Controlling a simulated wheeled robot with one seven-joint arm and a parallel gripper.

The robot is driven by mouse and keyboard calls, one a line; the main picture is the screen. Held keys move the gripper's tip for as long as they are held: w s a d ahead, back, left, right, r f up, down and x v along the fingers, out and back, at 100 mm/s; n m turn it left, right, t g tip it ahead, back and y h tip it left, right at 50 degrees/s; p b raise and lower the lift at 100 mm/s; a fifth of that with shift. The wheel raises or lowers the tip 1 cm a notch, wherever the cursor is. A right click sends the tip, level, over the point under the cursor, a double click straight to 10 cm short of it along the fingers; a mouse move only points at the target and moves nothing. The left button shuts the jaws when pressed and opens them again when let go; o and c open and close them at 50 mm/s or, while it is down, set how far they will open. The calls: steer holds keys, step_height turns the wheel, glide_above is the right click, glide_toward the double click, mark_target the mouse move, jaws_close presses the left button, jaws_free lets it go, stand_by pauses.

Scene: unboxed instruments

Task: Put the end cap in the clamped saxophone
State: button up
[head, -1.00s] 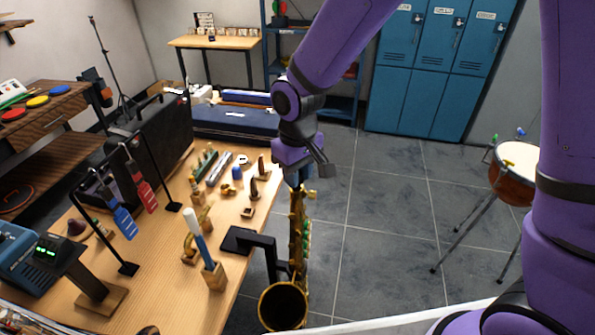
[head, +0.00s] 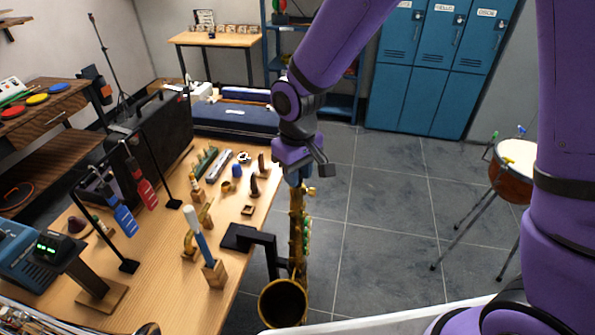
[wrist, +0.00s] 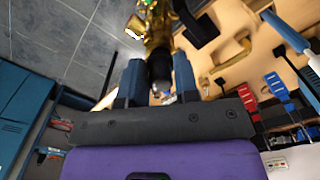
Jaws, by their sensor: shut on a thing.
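The gold saxophone (head: 298,228) is held upright by a black clamp (head: 262,238) at the table's right edge, its bell (head: 284,303) facing up toward the head camera. My gripper (head: 299,180) is right above the saxophone's top end. In the wrist view, my gripper's blue fingers (wrist: 157,78) are shut on a dark, round piece, which looks like the end cap (wrist: 160,66). The saxophone's gold top (wrist: 158,32) is just beyond it. The cap is hidden in the head view, and I cannot tell whether it touches or sits in the saxophone.
The wooden table (head: 165,262) holds small stands and parts, including a blue-white stick in a block (head: 214,272) and red (head: 142,188) and blue (head: 123,220) tags on stands. A drum (head: 514,172) stands at the right. The floor between is clear.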

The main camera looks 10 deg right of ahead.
steer(key=shift+f, duration=0.55)
stand_by(0.5)
stand_by(0.4)
steer(key=o, duration=1)
steer(key=shift+c, duration=0.8)
steer(key=shift+r, duration=3)
